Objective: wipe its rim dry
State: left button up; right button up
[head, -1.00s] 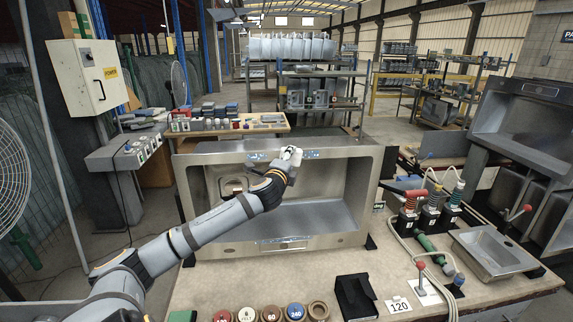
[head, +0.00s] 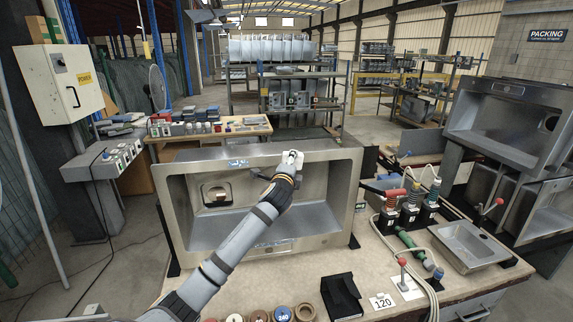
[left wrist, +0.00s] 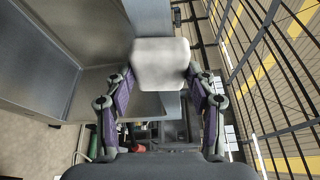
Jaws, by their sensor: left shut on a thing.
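A steel sink (head: 345,205) stands upright on the workbench with its basin facing me. Its top rim (head: 195,155) carries a blue-and-white label. My left gripper (head: 290,160) is at the right half of the top rim, shut on a white pad (head: 292,156). In the left wrist view the pad (left wrist: 160,65) sits between the two fingers (left wrist: 160,100), over the rim, with the sink basin (left wrist: 40,70) to the left. I cannot tell whether the pad presses on the rim. The gripper partly hides the rim. My right gripper is not in view.
Several colored round pots (head: 282,313), a black holder (head: 341,297) and a "120" card (head: 382,301) stand along the front of the bench. Tools with coiled hoses (head: 412,205) and a small sink (head: 470,246) are at the right.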

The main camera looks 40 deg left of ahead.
aim_at(302, 164)
pick_arm(q)
jog(key=shift+w+d+p, duration=0.4)
jog(key=shift+w+d, duration=0.3)
jog(key=shift+w, duration=0.1)
jog(key=shift+w+d, duration=0.4)
jog(key=shift+w, duration=0.15)
jog(key=shift+w+d, duration=0.45)
jog(key=shift+d, duration=0.05)
jog(key=shift+w+d, duration=0.65)
jog(key=shift+w, duration=0.2)
jog(key=shift+w+d, duration=1.2)
jog(key=shift+w, duration=0.15)
jog(key=shift+s, duration=0.1)
jog(key=shift+a, duration=0.1)
